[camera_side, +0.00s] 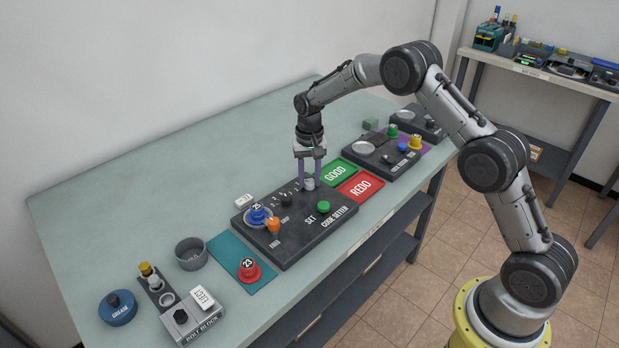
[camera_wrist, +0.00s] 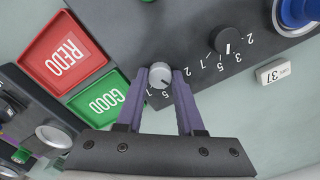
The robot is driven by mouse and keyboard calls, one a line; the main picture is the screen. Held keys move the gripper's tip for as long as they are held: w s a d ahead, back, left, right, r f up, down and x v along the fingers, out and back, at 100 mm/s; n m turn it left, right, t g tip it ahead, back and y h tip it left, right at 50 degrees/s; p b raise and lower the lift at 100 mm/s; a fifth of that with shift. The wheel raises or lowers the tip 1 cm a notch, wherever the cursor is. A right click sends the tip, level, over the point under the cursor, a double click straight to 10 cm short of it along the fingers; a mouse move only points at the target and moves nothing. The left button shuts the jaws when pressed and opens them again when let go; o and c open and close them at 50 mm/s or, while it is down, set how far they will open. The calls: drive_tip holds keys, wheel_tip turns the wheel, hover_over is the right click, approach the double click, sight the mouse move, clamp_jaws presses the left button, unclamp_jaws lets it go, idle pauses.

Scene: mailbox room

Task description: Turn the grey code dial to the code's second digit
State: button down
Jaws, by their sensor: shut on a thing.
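The grey code dial (camera_wrist: 159,74) is a small round knob on the dark code setter panel (camera_side: 270,252). My gripper (camera_side: 310,181) points straight down over the panel, its purple fingers on either side of the dial. It is shut on the dial, which also shows in the side view (camera_side: 309,184). Printed digits, 5 and 7 among them, show beside the dial in the wrist view; I cannot tell surely which one its mark faces. A white code tag (camera_wrist: 273,73) reading 37 lies beside the panel; it also shows in the side view (camera_side: 244,200).
A black dial (camera_wrist: 228,40) sits near the grey one. The panel also bears a green SET button (camera_side: 323,207), an orange knob (camera_side: 273,225) and a blue piece (camera_side: 257,215). The green GOOD pad (camera_side: 337,173) and red REDO pad (camera_side: 360,187) adjoin the panel.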

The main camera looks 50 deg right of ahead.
sight(310, 182)
drive_tip(key=shift+r+m, duration=0.15)
drive_tip(key=shift+m, duration=0.15)
drive_tip(key=c, duration=0.5)
unclamp_jaws()
wheel_tip(310, 182, up, 14)
drive_tip(key=shift+f, duration=0.1)
idle(0.4)
